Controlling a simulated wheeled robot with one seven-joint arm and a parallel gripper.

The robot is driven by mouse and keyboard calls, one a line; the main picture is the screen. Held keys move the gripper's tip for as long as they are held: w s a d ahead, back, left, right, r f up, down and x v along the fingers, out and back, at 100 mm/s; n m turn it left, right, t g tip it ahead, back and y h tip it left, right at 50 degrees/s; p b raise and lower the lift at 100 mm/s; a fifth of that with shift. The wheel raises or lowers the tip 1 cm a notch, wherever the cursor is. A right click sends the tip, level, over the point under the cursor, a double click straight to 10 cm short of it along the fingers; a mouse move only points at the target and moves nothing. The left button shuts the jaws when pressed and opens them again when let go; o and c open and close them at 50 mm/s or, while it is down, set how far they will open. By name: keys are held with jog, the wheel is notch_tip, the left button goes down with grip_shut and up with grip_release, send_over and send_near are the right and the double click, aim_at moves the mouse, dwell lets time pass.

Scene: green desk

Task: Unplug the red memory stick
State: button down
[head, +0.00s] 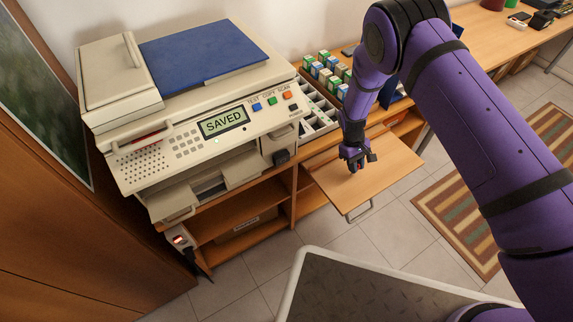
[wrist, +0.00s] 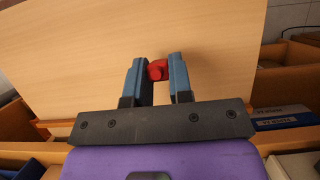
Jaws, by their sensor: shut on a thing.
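My gripper (head: 355,165) is over the light wooden pull-out board (head: 393,165), to the right of the printer (head: 190,110). In the wrist view my gripper (wrist: 157,72) is shut on the red memory stick (wrist: 157,69), which shows between the two blue-grey fingers. In the head view the stick is a small red spot (head: 354,169) at the fingertips. The stick appears apart from the printer. Whether it touches the board is hard to tell. The printer's display (head: 223,121) reads "SAVED".
Trays of small coloured boxes (head: 327,68) stand between the printer and my arm. A shelf unit (head: 240,210) lies below the printer. The board's surface around my gripper looks clear.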

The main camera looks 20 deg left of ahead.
jog(key=c, duration=0.9)
grip_release()
jog(key=shift+c, duration=0.2)
